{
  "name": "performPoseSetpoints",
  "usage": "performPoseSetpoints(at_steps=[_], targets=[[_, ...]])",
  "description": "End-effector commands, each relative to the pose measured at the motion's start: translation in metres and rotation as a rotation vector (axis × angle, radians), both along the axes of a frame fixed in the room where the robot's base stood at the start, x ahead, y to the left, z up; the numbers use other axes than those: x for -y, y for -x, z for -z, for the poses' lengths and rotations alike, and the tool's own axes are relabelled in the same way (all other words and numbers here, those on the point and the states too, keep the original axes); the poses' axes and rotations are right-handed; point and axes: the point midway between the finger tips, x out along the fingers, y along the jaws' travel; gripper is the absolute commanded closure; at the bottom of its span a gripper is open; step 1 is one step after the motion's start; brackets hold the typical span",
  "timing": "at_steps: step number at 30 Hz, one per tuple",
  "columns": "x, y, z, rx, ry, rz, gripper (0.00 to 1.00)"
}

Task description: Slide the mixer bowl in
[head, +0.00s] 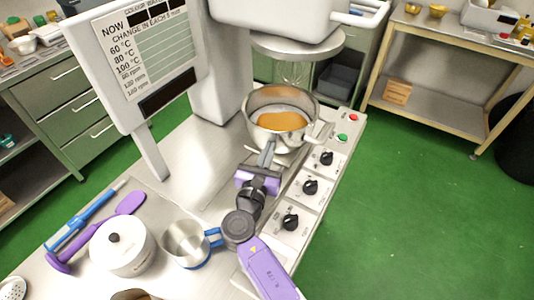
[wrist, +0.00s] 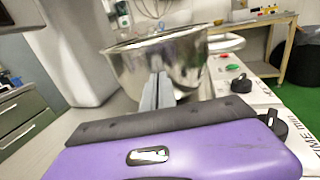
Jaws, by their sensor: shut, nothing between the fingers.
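The mixer bowl (head: 258,104) is a shiny steel bowl with an orange-brown mass in it and a light handle at its right side. It stands on the machine's steel deck below the raised mixer head (head: 292,22), and the whisk (head: 292,72) hangs over its back part. In the wrist view the bowl (wrist: 190,68) fills the middle, straight ahead. My gripper (head: 268,146) is shut and empty, its fingertips at the bowl's near side. The closed fingers also show in the wrist view (wrist: 158,90). I cannot tell whether they touch the bowl.
Black knobs (head: 310,187) and red and green buttons line the panel on the right. A sign board (head: 145,55) stands left of the bowl. A steel jug (head: 186,243), a white lidded pot (head: 122,250) and a purple spatula (head: 95,228) lie front left. Green floor is free at right.

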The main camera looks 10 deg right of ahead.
Motion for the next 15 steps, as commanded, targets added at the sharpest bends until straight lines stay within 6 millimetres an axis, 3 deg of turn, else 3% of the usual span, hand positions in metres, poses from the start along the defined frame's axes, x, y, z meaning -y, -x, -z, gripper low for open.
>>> performPoseSetpoints(at_steps=[7, 15], targets=[[0.038, -0.045, 0.002, 0.001, -0.003, 0.008, 1.0], [0.051, -0.061, -0.001, 0.001, -0.002, 0.003, 1.0]])
